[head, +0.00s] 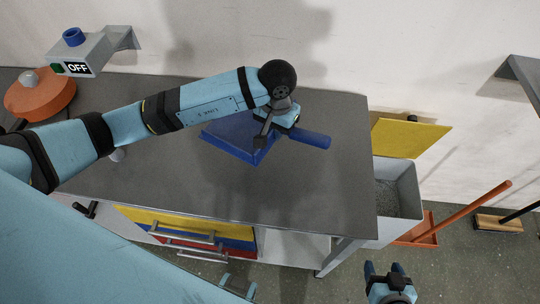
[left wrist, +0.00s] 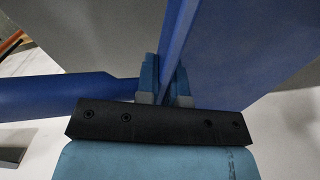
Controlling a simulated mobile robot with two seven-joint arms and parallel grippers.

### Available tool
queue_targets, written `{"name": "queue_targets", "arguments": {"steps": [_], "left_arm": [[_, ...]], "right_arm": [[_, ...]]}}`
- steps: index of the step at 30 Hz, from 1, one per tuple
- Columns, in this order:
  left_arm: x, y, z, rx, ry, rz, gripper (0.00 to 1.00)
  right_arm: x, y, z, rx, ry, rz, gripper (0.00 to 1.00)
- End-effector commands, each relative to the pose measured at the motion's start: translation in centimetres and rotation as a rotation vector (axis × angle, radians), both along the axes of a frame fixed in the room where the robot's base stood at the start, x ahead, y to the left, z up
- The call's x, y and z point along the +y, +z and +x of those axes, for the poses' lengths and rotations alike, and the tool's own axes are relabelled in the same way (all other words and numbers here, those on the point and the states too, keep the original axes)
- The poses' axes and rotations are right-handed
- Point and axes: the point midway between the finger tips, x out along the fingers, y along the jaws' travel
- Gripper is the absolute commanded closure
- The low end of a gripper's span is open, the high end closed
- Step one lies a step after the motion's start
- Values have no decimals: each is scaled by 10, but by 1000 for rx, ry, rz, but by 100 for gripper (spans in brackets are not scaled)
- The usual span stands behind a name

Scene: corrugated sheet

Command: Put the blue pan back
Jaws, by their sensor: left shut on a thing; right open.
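The blue pan (head: 228,138) is over the grey worktop, with its round handle (head: 312,139) pointing right. I cannot tell whether it touches the worktop. My left gripper (head: 268,128) is at the handle end of the pan and hides part of it. In the left wrist view its fingers (left wrist: 164,85) are shut on a thin blue wall of the pan (left wrist: 180,45), with the handle to the left. My right gripper (head: 386,268) is open and empty, low at the right, beyond the worktop's front edge.
The grey worktop (head: 310,195) has free room in front of the pan. At left stand an orange disc (head: 40,95) and a box marked OFF (head: 85,55). At right are a grey bin (head: 398,190) with a raised yellow lid (head: 410,138), an orange long-handled pan (head: 425,232) and a broom (head: 498,223).

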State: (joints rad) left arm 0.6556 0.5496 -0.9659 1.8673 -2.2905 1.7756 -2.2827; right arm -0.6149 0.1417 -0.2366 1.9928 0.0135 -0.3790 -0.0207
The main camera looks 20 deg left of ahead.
Motion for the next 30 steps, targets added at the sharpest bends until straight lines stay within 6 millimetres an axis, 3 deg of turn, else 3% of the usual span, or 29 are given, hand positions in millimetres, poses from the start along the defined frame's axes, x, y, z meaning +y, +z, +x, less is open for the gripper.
{"name": "queue_targets", "arguments": {"steps": [6, 10, 24, 30], "left_arm": [[0, -58, -1, 5, 3, -1, 100], [0, -84, -1, 3, 3, -1, 100], [-1, -133, 0, 0, 2, -2, 100], [0, -137, 1, -3, 1, 0, 100]], "right_arm": [[-1, 14, 1, -5, -2, 0, 37], [-2, 17, 1, -7, -3, -1, 37], [-2, 21, 1, -2, -7, -2, 37], [-2, 20, 1, -4, -8, -2, 37]]}}
